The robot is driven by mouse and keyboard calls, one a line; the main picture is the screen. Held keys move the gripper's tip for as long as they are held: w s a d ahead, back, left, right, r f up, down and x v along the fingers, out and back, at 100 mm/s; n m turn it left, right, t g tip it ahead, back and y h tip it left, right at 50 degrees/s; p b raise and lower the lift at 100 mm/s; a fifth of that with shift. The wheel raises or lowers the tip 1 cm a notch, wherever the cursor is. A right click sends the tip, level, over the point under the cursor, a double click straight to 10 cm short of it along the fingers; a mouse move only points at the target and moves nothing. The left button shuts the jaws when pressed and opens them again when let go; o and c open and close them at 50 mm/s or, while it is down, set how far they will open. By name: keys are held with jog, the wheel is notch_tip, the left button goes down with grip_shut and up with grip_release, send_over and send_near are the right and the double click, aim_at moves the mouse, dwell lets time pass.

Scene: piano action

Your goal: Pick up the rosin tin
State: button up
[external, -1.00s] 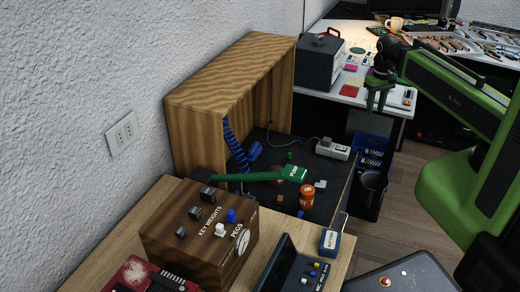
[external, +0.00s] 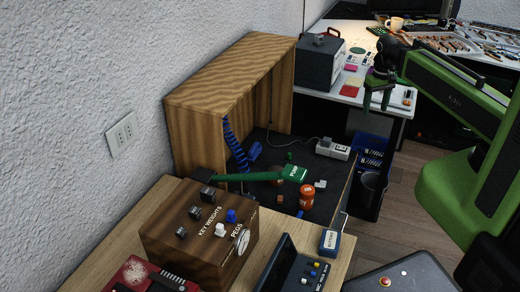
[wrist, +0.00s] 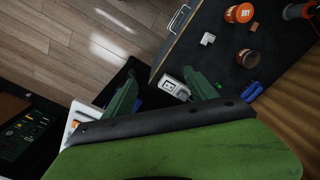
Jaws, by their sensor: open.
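A small round brown tin, likely the rosin tin, stands on the dark bench top and shows from above in the wrist view (wrist: 247,57). In the external view the tin (external: 277,181) is partly hidden behind the green lamp arm. My gripper (external: 378,100) hangs above and well to the right of the bench top, apart from the tin. In the wrist view the two green fingers (wrist: 161,92) are spread with nothing between them. The tin lies up and to the right of them there.
An orange jar (external: 306,196), a white L-shaped piece (external: 320,184) and a white power strip (external: 332,149) share the bench top (external: 325,206). The green lamp head (external: 295,173) overhangs it. A wooden hood (external: 205,95) encloses the left and back. Bins (external: 370,185) stand right.

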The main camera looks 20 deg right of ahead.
jog(key=o, duration=0.4)
